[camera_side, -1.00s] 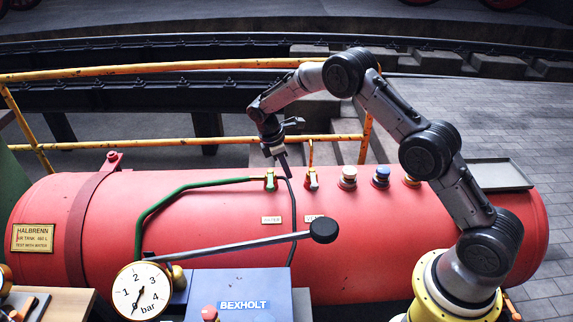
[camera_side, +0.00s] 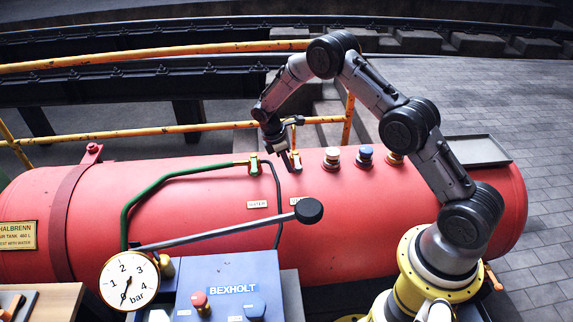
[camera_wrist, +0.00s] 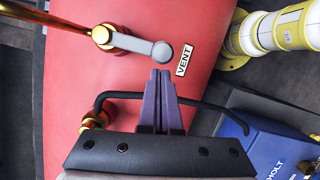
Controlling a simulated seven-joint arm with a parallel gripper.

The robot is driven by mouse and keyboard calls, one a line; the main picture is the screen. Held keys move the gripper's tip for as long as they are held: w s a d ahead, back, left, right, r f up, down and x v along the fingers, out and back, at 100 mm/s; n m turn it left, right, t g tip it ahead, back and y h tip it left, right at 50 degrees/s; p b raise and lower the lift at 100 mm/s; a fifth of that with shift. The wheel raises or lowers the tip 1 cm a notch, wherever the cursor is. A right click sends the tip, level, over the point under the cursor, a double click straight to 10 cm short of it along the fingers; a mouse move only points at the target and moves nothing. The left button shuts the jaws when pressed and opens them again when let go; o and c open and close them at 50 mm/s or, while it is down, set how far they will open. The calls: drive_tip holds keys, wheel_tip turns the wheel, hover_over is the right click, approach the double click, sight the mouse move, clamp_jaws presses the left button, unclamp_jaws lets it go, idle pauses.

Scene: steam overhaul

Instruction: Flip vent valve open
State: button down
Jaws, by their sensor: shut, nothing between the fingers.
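The vent valve shows in the wrist view as a brass body (camera_wrist: 103,36) with a grey lever (camera_wrist: 140,43) that ends in a rounded knob. The lever points right in that picture, towards the VENT label (camera_wrist: 184,60) on the red tank. My gripper (camera_wrist: 160,73) is shut and empty. Its purple fingertips are just below the lever's rounded end in the picture; I cannot tell whether they touch it. In the side view my gripper (camera_side: 288,166) is low over the tank top, close beside the vent valve (camera_side: 297,159), which it partly hides.
The water valve (camera_side: 254,164) with its green pipe and a black hose is just left of my gripper. Several capped fittings (camera_side: 331,158) stand to the right. A long lever (camera_side: 215,234) crosses in front of the tank (camera_side: 400,200). A yellow railing (camera_side: 180,130) runs behind.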

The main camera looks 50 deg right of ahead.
sight(300, 169)
drive_tip(key=shift+s+d+n, duration=0.1)
drive_tip(key=shift+s+n, duration=0.15)
drive_tip(key=shift+n, duration=0.15)
drive_tip(key=shift+s+d, duration=0.1)
drive_tip(key=shift+s, duration=0.1)
drive_tip(key=s+n, duration=0.1)
drive_tip(key=s+d+n+t, duration=0.1)
drive_tip(key=n, duration=0.1)
drive_tip(key=shift+d+h, duration=0.2)
drive_tip(key=shift+h, duration=0.1)
drive_tip(key=shift+s+d+n+t, duration=0.3)
drive_tip(key=shift+d+n+t, duration=0.2)
drive_tip(key=shift+d+n, duration=1.2)
drive_tip(key=shift+s+d+n+t, duration=0.35)
drive_tip(key=shift+d+n+t, duration=0.15)
drive_tip(key=shift+d+n, duration=1.2)
drive_tip(key=shift+s+d+n+t, duration=0.3)
drive_tip(key=shift+d+n+t, duration=0.2)
drive_tip(key=shift+d+n, duration=1.2)
drive_tip(key=shift+d, duration=0.15)
